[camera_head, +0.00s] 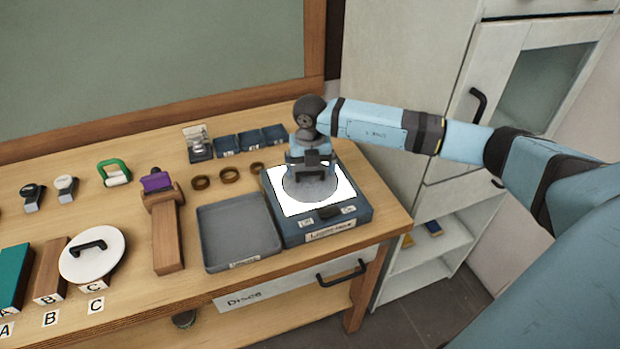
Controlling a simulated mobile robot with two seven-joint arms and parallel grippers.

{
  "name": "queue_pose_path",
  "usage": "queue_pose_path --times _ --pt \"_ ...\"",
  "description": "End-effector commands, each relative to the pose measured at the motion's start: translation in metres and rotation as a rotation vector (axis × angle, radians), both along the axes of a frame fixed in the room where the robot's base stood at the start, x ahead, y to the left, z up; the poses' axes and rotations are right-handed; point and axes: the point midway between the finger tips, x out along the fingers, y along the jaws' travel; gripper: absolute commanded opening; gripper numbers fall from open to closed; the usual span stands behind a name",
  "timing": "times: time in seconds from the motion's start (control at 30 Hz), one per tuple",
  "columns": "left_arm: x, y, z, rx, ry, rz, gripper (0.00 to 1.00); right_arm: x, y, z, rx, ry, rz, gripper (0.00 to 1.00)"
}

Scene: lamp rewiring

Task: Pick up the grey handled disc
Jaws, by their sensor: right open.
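The grey handled disc (310,189) lies on the lit white top of a blue-grey light box (323,231) at the right of the bench. My right gripper (311,168) is directly over the disc, pointing down, with its jaws open. The gripper hides the disc's handle, so I cannot tell whether the fingers are around it or touching it. My left gripper is not in view.
An empty grey tray (238,228) sits left of the light box. Three brown rings (229,175) and small blue bins (249,142) are behind. A wooden stand (167,238) and a white disc with black handle (104,256) are further left. A cabinet (415,60) stands right.

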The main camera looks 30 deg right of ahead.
Motion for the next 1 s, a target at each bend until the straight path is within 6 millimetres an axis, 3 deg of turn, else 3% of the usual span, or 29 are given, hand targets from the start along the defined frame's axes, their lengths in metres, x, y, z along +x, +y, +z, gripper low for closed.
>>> queue_pose_path --times 0.17,0.4,0.43,0.63,0.7,1.0 --pt "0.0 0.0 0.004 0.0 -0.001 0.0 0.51 0.0 0.0 -0.02 0.001 0.0 -0.001 1.0" --pt "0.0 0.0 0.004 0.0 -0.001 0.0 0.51 0.0 0.0 -0.023 0.0 0.0 -0.001 1.0" --pt "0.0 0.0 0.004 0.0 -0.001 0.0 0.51 0.0 0.0 -0.023 0.0 0.0 -0.001 0.98" --pt "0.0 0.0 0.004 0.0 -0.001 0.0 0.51 0.0 0.0 -0.023 0.001 0.0 0.0 0.52" --pt "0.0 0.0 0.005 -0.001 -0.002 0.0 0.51 0.0 0.0 -0.022 0.001 0.0 0.0 0.47" --pt "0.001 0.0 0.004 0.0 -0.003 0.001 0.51 0.001 0.0 -0.017 0.001 -0.002 0.0 0.47"
